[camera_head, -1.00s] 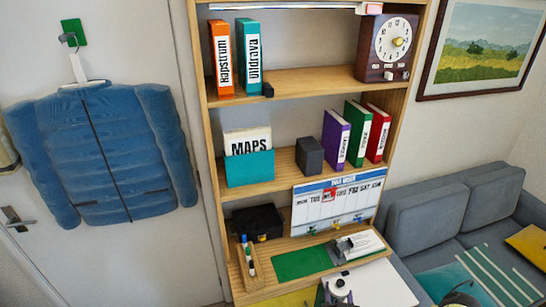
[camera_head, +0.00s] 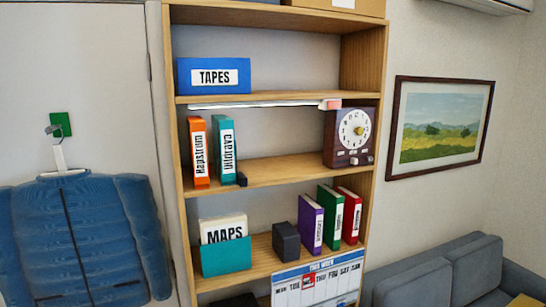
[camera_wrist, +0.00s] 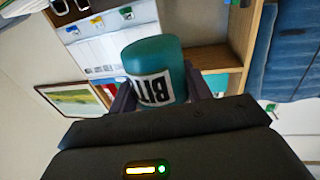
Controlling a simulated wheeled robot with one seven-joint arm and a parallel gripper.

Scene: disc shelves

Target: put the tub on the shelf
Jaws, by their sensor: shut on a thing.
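The tub (camera_wrist: 154,62) is a teal cylinder with a white label in black letters, partly readable as "BILL". It shows in the wrist view, between the two dark fingers of my gripper (camera_wrist: 160,92), which is shut on it. The label's far side is hidden. The wooden shelf unit (camera_head: 180,200) stands in the middle of the head view, with several boards. Neither my gripper nor the tub shows in the head view. In the wrist view the shelf unit (camera_wrist: 262,40) appears behind the tub, tilted in the picture.
The upper board holds a blue TAPES box (camera_head: 213,75), with free room to its right. The lower board holds a MAPS holder (camera_head: 225,257), dark box (camera_head: 286,242) and several binders.

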